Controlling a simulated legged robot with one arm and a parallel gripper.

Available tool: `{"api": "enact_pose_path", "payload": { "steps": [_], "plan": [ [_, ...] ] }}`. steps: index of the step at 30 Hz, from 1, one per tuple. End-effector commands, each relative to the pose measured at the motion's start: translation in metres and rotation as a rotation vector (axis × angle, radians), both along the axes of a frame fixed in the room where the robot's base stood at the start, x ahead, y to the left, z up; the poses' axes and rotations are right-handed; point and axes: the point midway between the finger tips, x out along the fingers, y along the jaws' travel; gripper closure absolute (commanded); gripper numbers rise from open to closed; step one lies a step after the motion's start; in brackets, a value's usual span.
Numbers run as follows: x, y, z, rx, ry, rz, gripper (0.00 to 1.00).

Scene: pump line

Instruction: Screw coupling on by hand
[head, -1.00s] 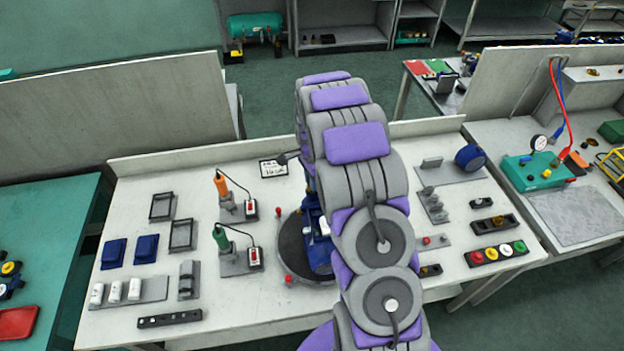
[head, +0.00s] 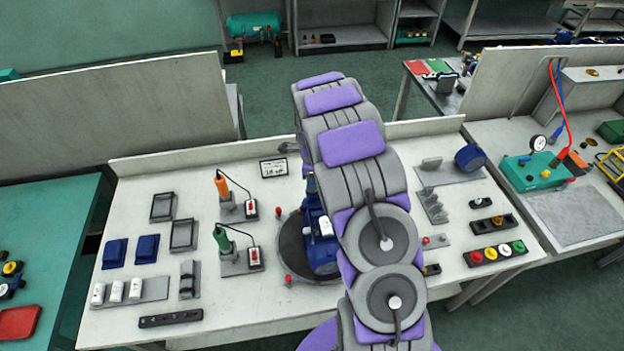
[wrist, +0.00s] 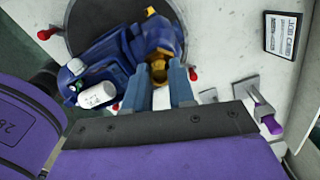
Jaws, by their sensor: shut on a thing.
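A blue pump (head: 320,240) sits on a dark round turntable (head: 288,262), partly hidden behind my arm in the head view. In the wrist view the pump (wrist: 92,62) has a white cylinder (wrist: 97,95) on its side. A brass coupling (wrist: 158,72) shows between the two grey-blue fingers of my gripper (wrist: 159,80), which is shut on it. The coupling is against or very close to a brass-yellow fitting (wrist: 157,36) on the pump; whether threads are engaged cannot be told. My gripper is hidden in the head view.
Red knobs (head: 288,279) edge the turntable. An orange-handled tool (head: 222,187) and a green-handled tool (head: 221,238) stand to its left. A button strip (head: 496,253) lies right.

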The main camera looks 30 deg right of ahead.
Motion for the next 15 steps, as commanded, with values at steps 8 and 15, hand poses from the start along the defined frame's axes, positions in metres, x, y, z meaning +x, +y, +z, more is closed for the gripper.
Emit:
{"api": "enact_pose_path", "payload": {
  "steps": [8, 15],
  "plan": [
    [0.0004, 0.0, 0.0001, -0.001, -0.001, -0.018, 1.0],
    [0.0003, -0.0004, 0.0004, -0.002, 0.0, -0.196, 1.0]
  ]
}}
